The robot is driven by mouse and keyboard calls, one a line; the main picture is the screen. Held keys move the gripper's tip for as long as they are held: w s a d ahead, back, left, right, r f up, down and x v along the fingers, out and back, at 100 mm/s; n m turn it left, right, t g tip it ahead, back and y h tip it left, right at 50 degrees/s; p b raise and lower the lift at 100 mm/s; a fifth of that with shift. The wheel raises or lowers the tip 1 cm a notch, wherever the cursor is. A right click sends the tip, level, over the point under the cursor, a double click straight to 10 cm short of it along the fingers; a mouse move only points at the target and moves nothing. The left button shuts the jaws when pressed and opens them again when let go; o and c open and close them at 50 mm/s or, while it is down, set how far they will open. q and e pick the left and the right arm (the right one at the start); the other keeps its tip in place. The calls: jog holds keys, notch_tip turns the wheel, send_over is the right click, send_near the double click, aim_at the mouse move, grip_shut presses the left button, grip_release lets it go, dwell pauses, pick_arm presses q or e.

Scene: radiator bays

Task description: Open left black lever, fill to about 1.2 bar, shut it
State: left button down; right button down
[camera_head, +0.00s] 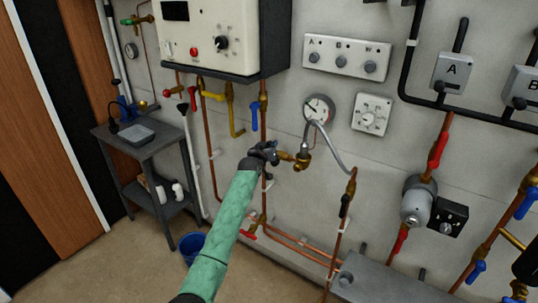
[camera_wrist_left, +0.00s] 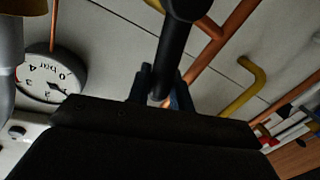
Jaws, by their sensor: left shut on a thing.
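My left gripper (camera_head: 264,152) is at the left brass valve (camera_head: 301,162) of the silver filling hose. In the left wrist view its fingers (camera_wrist_left: 162,88) are shut on the left black lever (camera_wrist_left: 178,42). In the head view the gripper mostly hides this lever, so its angle is unclear. The round pressure gauge (camera_head: 320,108) is on the wall above the valve. It also shows tilted in the left wrist view (camera_wrist_left: 50,82), but I cannot read its value surely. The right black lever (camera_head: 345,206) lies along its copper pipe. My right gripper is not in view.
The white boiler (camera_head: 218,35) hangs above left. A small dial box (camera_head: 371,115) is right of the gauge. The grey hose (camera_head: 335,148) curves close beside my gripper. A blue lever (camera_head: 254,118) and a yellow pipe (camera_head: 234,118) are near it. A grey cart (camera_head: 150,138) stands at left.

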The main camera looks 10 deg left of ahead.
pick_arm(q)
jog(key=shift+w+a+f+n, duration=0.25)
jog(key=shift+a+n, duration=0.35)
jog(key=shift+n, duration=0.3)
jog(key=shift+b, duration=0.3)
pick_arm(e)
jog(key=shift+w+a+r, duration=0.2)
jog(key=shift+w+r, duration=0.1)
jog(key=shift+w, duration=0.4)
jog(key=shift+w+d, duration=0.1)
pick_arm(q)
jog(key=c, duration=1.3)
grip_release()
jog(key=shift+a, duration=0.1)
jog(key=shift+f, duration=0.1)
jog(key=s+a+b, duration=0.1)
jog(key=s+b, duration=0.2)
jog(key=s, duration=0.4)
jog(key=shift+s+a+r, duration=0.2)
jog(key=shift+s+r, duration=0.1)
jog(key=shift+r, duration=0.1)
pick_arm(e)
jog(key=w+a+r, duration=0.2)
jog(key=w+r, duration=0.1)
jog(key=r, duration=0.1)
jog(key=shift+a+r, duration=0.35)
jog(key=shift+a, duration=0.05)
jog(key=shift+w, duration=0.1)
